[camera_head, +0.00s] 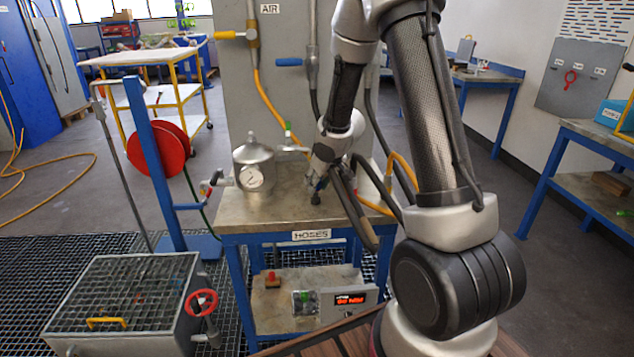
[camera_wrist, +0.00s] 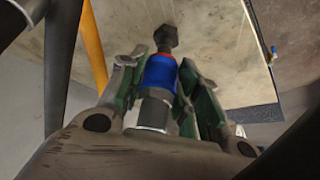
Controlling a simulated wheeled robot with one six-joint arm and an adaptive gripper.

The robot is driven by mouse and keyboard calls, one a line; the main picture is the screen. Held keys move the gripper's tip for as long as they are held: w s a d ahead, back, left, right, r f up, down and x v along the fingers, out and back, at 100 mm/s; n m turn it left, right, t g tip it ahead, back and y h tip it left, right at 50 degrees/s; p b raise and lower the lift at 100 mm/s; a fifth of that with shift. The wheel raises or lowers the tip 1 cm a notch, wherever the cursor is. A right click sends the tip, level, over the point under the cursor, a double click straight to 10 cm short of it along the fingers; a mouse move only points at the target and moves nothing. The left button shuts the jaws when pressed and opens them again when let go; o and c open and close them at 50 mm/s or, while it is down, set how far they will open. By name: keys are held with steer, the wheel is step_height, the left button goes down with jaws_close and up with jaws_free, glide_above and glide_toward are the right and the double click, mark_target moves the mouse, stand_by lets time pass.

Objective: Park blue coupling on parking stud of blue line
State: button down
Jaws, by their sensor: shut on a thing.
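The blue coupling (camera_wrist: 160,72), a blue sleeve with a red band and a silver metal body, is held between the green-padded fingers of my gripper (camera_wrist: 161,80) in the wrist view. A dark, faceted stud (camera_wrist: 166,38) is at the coupling's far end, against the bench top; I cannot tell whether they touch or are engaged. In the head view my gripper (camera_head: 318,180) is low over the HOSES bench (camera_head: 270,210), and the coupling is mostly hidden by the gripper and arm. A dark stud-like piece (camera_head: 316,198) shows just below the gripper.
A steel vessel with a gauge (camera_head: 253,166) stands left of my gripper. A yellow hose (camera_wrist: 93,45) runs close by at left. The bench front is mostly clear.

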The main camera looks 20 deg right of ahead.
mark_target(319, 187)
steer(key=shift+f, duration=0.15)
steer(key=shift+f, duration=1.65)
steer(key=c, duration=0.9)
jaws_free()
steer(key=shift+c, duration=0.2)
steer(key=v, duration=1.2)
